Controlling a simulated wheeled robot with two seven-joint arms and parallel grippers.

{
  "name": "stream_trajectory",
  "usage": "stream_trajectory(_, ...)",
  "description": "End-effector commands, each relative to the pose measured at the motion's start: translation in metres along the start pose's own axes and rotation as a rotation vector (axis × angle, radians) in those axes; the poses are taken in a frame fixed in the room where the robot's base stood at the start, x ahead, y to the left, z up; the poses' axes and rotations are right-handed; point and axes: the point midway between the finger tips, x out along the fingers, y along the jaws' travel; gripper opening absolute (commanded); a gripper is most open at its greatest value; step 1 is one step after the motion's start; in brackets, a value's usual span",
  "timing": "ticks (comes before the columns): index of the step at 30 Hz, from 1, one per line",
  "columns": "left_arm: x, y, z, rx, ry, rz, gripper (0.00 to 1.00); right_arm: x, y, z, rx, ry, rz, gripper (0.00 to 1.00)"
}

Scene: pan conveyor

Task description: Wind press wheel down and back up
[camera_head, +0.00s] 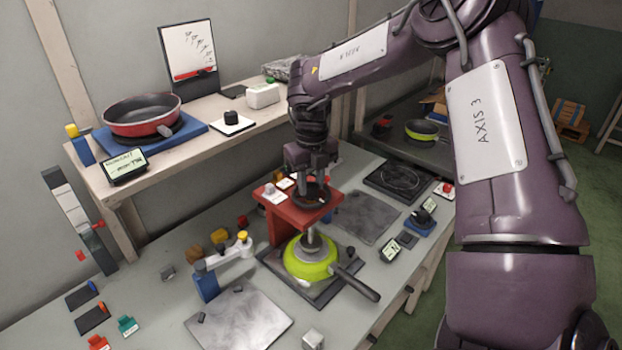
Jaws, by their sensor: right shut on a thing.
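The press is a red frame (282,222) standing on the workbench, with a dark wheel (311,200) on top. A green pan (300,264) with a dark handle sits under the press on a dark base plate (268,258). A grey press stem (311,239) comes down over the middle of the pan; I cannot tell whether it touches the pan. My right gripper (311,182) points down from above and is shut on the wheel, hiding part of it. My left gripper is not in view.
A shelf behind holds a red pan (141,114) on a blue base (196,128). A blue clamp-like fixture (206,284) and a bare metal plate (243,322) lie left of the press. A grey mat (366,216) lies right of it. My right arm fills the right side.

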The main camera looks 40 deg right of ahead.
Motion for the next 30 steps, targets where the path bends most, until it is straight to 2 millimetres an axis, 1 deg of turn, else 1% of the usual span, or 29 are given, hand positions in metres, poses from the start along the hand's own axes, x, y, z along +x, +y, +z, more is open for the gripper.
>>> stream_trajectory(1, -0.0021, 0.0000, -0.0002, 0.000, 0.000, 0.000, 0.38, -0.0040, -0.0004, 0.0032, -0.024, -0.010, -0.002, 0.07)
stream_trajectory(9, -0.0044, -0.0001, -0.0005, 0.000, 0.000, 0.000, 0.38, -0.0037, -0.0001, 0.0036, -0.114, -0.011, -0.002, 0.07)
stream_trajectory(25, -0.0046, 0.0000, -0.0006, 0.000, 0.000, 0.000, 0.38, -0.0038, 0.0001, 0.0040, -0.134, -0.012, -0.002, 0.07)
stream_trajectory(26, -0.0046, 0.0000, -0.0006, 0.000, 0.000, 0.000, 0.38, -0.0038, 0.0001, 0.0040, -0.134, -0.012, -0.002, 0.34)
stream_trajectory(30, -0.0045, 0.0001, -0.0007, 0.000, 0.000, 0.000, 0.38, -0.0027, 0.0002, 0.0028, -0.134, -0.008, -0.001, 0.52)
